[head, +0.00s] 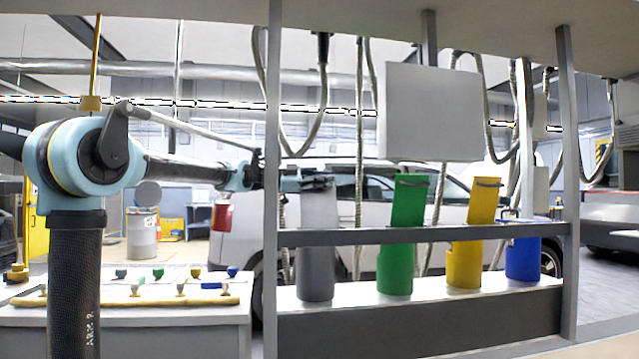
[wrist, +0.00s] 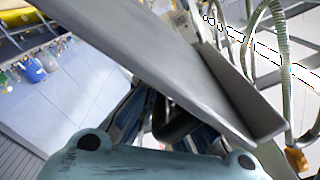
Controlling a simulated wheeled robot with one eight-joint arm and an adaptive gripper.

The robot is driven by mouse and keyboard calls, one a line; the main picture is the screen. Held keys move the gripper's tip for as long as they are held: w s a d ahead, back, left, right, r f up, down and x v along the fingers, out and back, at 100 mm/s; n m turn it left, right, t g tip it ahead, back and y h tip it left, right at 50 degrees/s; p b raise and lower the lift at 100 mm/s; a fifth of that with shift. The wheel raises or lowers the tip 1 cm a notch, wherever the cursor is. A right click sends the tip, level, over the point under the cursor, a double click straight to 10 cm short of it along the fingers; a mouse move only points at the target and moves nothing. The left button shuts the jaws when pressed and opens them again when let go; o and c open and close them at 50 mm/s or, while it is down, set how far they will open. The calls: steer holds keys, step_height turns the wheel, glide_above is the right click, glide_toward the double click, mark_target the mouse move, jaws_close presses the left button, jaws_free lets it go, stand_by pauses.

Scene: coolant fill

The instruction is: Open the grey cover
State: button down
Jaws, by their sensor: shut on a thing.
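The grey container (head: 316,273) stands at the left end of the rack, and its upright light grey cover (head: 320,208) rises above the rack's crossbar. My gripper (head: 322,184) reaches in from the left and is shut at the top of this cover, where the contact is small and partly hidden. In the wrist view, a broad grey plate (wrist: 150,50) with a raised edge crosses in front of my gripper (wrist: 168,122) and hides the fingertips. I cannot tell from that view which part this plate is.
Green (head: 396,268), yellow (head: 463,265) and blue (head: 522,262) containers stand to the right. The rack's left post (head: 273,120) and crossbar (head: 430,236) are close to my arm. A grey box (head: 430,112) and several hoses hang above. A table (head: 130,315) with small fittings stands left.

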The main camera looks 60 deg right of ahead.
steer(key=c, duration=1.7)
jaws_free()
steer(key=shift+w+a, duration=0.15)
steer(key=v, duration=1.2)
